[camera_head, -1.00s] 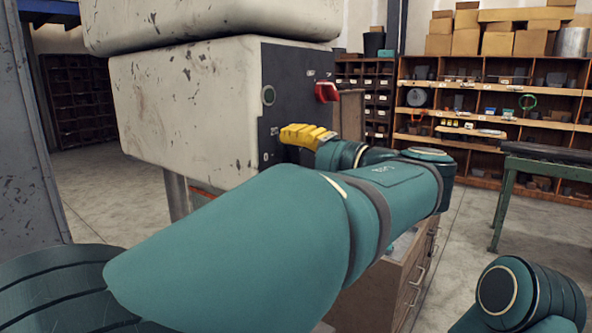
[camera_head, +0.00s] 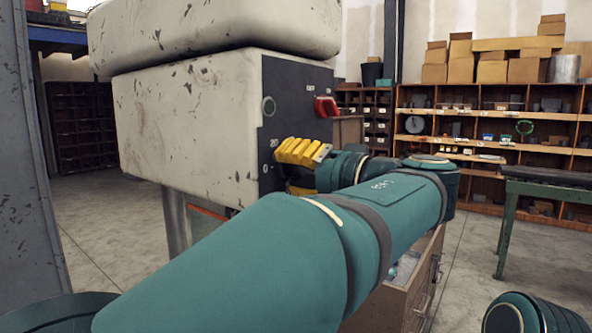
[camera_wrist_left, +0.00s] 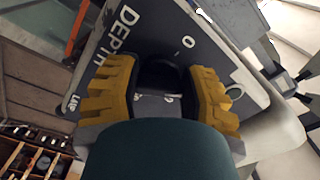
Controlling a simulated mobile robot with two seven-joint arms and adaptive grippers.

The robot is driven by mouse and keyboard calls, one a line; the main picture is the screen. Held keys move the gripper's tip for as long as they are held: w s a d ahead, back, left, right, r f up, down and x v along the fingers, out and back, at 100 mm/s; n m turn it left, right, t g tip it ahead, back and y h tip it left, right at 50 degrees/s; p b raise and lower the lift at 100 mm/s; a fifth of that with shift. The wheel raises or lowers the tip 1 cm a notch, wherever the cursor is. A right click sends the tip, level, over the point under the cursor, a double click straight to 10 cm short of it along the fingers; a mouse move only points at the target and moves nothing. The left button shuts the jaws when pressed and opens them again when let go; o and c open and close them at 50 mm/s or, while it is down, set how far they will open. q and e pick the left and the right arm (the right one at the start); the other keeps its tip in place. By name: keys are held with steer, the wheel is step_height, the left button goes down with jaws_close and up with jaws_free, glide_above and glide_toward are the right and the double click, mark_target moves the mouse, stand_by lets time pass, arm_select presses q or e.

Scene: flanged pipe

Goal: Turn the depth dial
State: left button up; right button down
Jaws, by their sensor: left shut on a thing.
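The depth dial (camera_wrist_left: 160,75) is a dark knob on a dark grey panel (camera_wrist_left: 225,55) in the left wrist view, by the printed word "DEPTH". My left gripper (camera_wrist_left: 162,88) has its yellow ridged fingers on either side of the dial and is shut on it. In the head view the left gripper (camera_head: 298,152) is at the lower part of the machine's panel (camera_head: 290,100), and its fingers and wrist hide the dial. My right gripper is out of view; only part of that arm shows at the lower right.
A red knob (camera_head: 326,107) sits on the panel above the left gripper. The worn white machine (camera_head: 185,120) fills the left middle. A drawer cabinet (camera_head: 400,290) stands below my left arm. A green bench (camera_head: 545,185) and shelves (camera_head: 470,100) stand at the right and back.

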arm_select(q)
steer(key=shift+a+r, duration=0.1)
steer(key=o, duration=1.2)
steer(key=shift+w, duration=0.1)
steer(key=v, duration=1.2)
